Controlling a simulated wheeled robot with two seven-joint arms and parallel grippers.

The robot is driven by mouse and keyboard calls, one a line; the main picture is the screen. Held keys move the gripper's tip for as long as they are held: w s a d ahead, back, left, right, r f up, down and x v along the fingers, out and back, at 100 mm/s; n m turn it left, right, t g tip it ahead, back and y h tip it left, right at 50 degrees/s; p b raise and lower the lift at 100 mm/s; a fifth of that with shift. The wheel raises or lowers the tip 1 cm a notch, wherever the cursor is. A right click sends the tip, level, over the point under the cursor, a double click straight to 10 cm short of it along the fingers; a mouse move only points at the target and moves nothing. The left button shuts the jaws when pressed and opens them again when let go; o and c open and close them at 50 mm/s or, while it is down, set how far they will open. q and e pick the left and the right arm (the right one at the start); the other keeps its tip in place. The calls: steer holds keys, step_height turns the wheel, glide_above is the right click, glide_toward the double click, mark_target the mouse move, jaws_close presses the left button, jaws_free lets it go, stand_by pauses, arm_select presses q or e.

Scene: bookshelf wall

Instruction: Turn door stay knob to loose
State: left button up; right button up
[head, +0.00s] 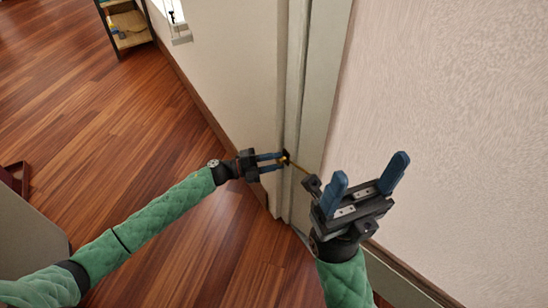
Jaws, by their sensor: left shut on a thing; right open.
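The door stay knob (285,156) is a small dark and brass-coloured piece at the edge of the pale door frame (313,110). A thin brass-coloured rod (299,167) runs from it to the lower right, and its far end is hidden near my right gripper. My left gripper (281,162) reaches in from the left with its blue fingers shut on the knob. The fingers cover part of it, and I cannot tell which way it is turned. My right gripper (370,176) is open and empty in front of the frame and the right wall, with its blue fingers pointing up.
A pale wall (225,70) stands behind the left gripper and a textured wall (450,100) fills the right. A shelf (127,28) stands at the back left. The wooden floor (90,130) is mostly clear. A dark red object (14,177) lies at the left edge.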

arm_select(q)
steer(key=shift+n+h, duration=0.3)
steer(key=shift+n, duration=0.5)
steer(key=o, duration=1)
steer(key=shift+c, duration=0.2)
steer(key=p+v, duration=0.1)
steer(key=v, duration=0.7)
steer(key=shift+d, duration=0.1)
